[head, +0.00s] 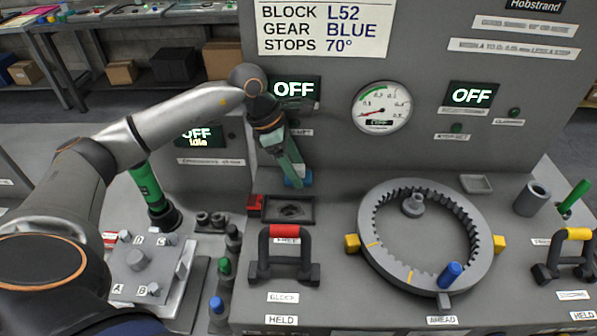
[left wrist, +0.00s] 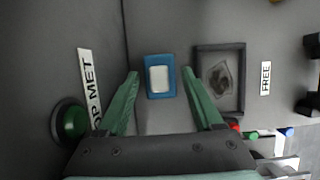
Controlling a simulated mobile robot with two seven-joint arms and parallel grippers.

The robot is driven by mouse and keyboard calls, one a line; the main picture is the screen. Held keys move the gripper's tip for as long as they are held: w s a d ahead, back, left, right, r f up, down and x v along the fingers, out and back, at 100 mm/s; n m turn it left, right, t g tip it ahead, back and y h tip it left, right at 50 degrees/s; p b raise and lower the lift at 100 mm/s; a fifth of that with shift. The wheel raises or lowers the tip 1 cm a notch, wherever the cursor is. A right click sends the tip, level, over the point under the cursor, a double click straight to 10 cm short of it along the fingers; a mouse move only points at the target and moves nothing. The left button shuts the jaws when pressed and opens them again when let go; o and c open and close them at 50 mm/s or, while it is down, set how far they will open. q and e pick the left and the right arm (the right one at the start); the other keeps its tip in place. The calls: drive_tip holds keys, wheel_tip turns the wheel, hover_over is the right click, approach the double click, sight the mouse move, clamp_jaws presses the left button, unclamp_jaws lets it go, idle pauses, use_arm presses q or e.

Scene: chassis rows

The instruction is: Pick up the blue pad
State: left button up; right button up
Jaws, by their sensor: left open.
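The blue pad (left wrist: 160,77) is a small blue rectangle with a pale rectangular middle. In the left wrist view it lies on the grey surface between my fingers, beyond or level with their tips. In the head view only a bit of its blue (head: 297,182) shows at the fingertips. My left gripper (head: 295,172) is open, with green fingers pointing down over the pad. One finger stands on each side of the pad in the left wrist view, with gaps to it. I cannot tell the height left above it. My right gripper is not in view.
A dark square tray (head: 265,211) lies right beside the pad, with a red block (head: 254,205) at its edge. An upright panel with a gauge (head: 381,107) stands close behind. A red-topped handle (head: 285,232) and a large ring gear (head: 368,236) stand in front and to the right.

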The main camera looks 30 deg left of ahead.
use_arm(q)
drive_tip(key=shift+f, duration=0.1)
clamp_jaws()
idle(0.5)
